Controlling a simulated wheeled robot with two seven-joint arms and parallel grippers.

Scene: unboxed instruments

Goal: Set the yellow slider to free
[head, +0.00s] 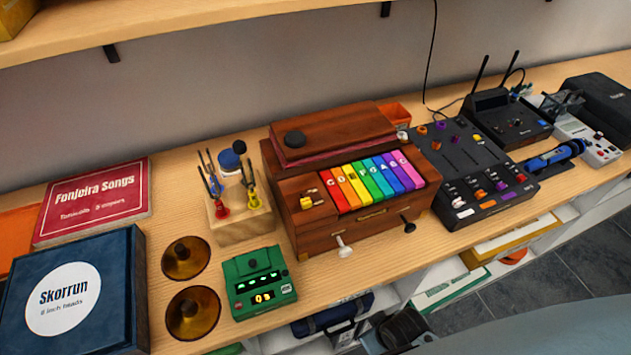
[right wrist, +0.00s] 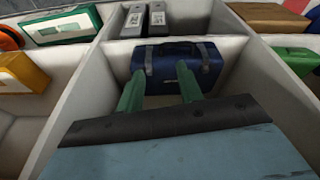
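The wooden instrument (head: 350,225) with rainbow keys stands mid-shelf. On the panel left of its keys is a small yellow slider (head: 306,202). The small markings beside it are too small to read, so I cannot tell its setting. My right gripper (right wrist: 160,72) shows in the right wrist view with two green fingers apart and nothing between them. It points toward the storage compartments below the worktop, away from the slider. In the head view, part of my right arm shows at the bottom right. My left gripper is not in view.
A green pedal (head: 258,283) and a wooden tool block (head: 240,212) stand left of the instrument. A black mixer (head: 470,170) stands close on its right. A white knob (head: 344,246) and black knob (head: 408,223) stick out in front. A blue case (right wrist: 180,66) lies in a compartment.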

